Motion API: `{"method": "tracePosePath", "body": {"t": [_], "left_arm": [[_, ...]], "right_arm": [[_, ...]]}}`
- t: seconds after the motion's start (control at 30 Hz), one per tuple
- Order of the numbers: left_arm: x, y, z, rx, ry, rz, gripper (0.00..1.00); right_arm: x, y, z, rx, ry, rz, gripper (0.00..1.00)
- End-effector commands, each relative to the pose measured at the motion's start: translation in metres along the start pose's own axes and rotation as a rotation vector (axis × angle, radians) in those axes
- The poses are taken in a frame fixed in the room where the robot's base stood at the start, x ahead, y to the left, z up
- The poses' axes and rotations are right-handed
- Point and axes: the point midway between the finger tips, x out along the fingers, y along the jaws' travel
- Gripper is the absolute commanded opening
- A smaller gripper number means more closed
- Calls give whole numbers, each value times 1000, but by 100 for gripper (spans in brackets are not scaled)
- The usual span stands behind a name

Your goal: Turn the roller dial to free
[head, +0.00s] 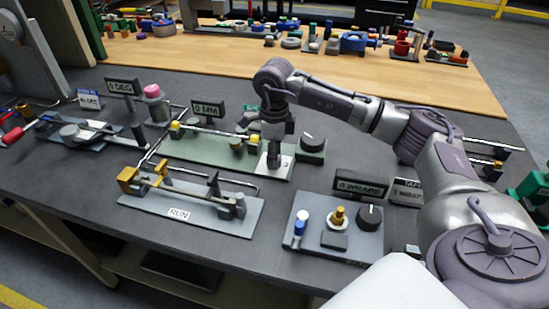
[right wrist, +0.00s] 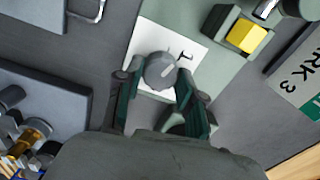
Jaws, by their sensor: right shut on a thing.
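The dial is a small grey round knob (right wrist: 160,72) on a white label plate (right wrist: 191,55), with a dark mark beside the knob that I cannot read fully. In the head view this white plate (head: 287,165) sits at the near right end of a green board (head: 205,151), and the knob is hidden by my gripper. My right gripper (head: 273,163) points straight down over it. In the right wrist view the two green fingers of my right gripper (right wrist: 158,84) are closed around the knob's sides. My left gripper is not in view.
A black knob (head: 308,138) stands just right of the gripper. A yellow button (right wrist: 246,36) sits close by on the green board. The RUN board (head: 200,215) and the 0 WRAPS sign (head: 360,184) stand nearer. A wooden table (head: 190,54) with several parts lies behind.

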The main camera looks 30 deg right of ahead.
Motion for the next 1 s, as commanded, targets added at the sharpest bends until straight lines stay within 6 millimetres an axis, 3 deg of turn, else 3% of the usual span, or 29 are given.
{"method": "tracePosePath", "body": {"t": [0.4,1.0], "left_arm": [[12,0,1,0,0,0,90],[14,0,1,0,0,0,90]], "right_arm": [[0,-1,1,-249,-4,-3,4],[-1,-1,1,-310,-4,-3,4]]}}
